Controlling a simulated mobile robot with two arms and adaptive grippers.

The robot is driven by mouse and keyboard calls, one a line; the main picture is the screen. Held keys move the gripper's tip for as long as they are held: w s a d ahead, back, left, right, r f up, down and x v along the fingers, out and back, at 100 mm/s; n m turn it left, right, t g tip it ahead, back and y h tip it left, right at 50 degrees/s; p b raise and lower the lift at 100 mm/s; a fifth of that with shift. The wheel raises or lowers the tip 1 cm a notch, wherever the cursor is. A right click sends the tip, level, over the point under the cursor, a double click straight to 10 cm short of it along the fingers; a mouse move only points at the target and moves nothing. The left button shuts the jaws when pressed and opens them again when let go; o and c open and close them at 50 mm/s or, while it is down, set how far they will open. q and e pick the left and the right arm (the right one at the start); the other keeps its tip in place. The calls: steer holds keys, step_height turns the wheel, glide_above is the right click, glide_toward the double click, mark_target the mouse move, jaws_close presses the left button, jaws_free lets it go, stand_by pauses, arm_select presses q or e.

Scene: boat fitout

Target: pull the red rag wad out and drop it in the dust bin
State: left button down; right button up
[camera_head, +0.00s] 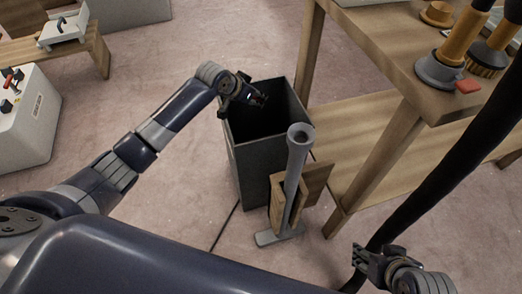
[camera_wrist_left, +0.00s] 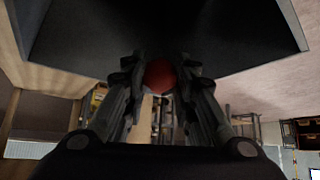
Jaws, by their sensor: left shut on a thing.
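The red rag wad (camera_wrist_left: 160,73) shows as a round red shape between the fingertips in the left wrist view. My left gripper (camera_head: 258,98) is shut on it. In the head view this gripper is over the open top of the dark dust bin (camera_head: 263,165), near its back left rim. The wad is small and dark there, and the bin's floor cannot be made out. The bin's dark wall (camera_wrist_left: 110,40) fills the upper part of the left wrist view. My right gripper (camera_head: 370,264) is at the lower right, away from the bin; whether its fingers are open is unclear.
A grey pipe (camera_head: 294,175) on a flat foot stands upright against wooden pieces, in front of the bin. A wooden workbench (camera_head: 400,60) with tools is at right. A black hose (camera_head: 440,165) crosses the right side. Floor left of the bin is clear.

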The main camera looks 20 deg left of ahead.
arm_select(q)
steer(key=shift+f+b, duration=0.85)
steer(key=shift+b, duration=0.05)
steer(key=shift+f, duration=0.1)
arm_select(e)
steer(key=w+a+r+t+y, duration=0.1)
steer(key=w+a+r+t, duration=0.3)
steer(key=w+r+t, duration=0.3)
steer(key=shift+w+r+y, duration=0.4)
steer(key=shift+w+r, duration=0.1)
steer(key=shift+w, duration=1.7)
arm_select(q)
steer(key=c, duration=1.2)
jaws_free()
steer(key=v, duration=1.2)
steer(key=shift+s, duration=0.1)
steer(key=shift+f, duration=0.15)
